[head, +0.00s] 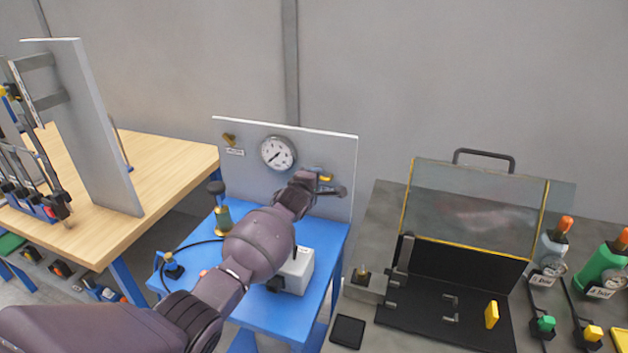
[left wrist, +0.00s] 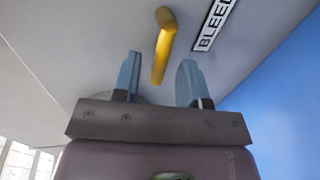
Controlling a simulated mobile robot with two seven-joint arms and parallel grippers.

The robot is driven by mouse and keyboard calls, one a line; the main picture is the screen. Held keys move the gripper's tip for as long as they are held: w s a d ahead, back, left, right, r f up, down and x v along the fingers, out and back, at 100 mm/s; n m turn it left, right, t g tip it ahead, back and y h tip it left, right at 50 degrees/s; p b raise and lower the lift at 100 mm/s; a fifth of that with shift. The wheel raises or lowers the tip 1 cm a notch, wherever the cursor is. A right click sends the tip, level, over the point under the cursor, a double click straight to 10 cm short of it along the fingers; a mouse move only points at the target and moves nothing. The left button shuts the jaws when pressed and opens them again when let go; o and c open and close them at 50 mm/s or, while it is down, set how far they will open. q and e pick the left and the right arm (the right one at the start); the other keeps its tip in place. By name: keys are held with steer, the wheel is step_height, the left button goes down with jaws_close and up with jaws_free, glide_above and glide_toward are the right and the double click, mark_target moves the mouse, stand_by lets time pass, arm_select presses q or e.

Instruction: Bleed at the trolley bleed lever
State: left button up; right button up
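The yellow bleed lever (head: 325,177) is on the grey upright panel (head: 240,180) of the blue trolley (head: 190,245). In the left wrist view, the lever (left wrist: 164,42) points down beside a plate reading "BLEED" (left wrist: 213,24), partly cut off. My left gripper (head: 333,188) is at the panel, just by the lever. Its two blue-grey fingers (left wrist: 160,66) are apart, and the lever's lower end lies between them in the picture. I cannot tell whether either finger touches it. My right gripper is not in view.
A grey box (head: 297,270) stands on the trolley. An open case with a clear lid (head: 470,207) and several bottles (head: 603,265) are at right; a wooden bench (head: 170,165) is at left.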

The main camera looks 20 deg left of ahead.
arm_select(q)
steer(key=shift+c, duration=0.3)
jaws_close()
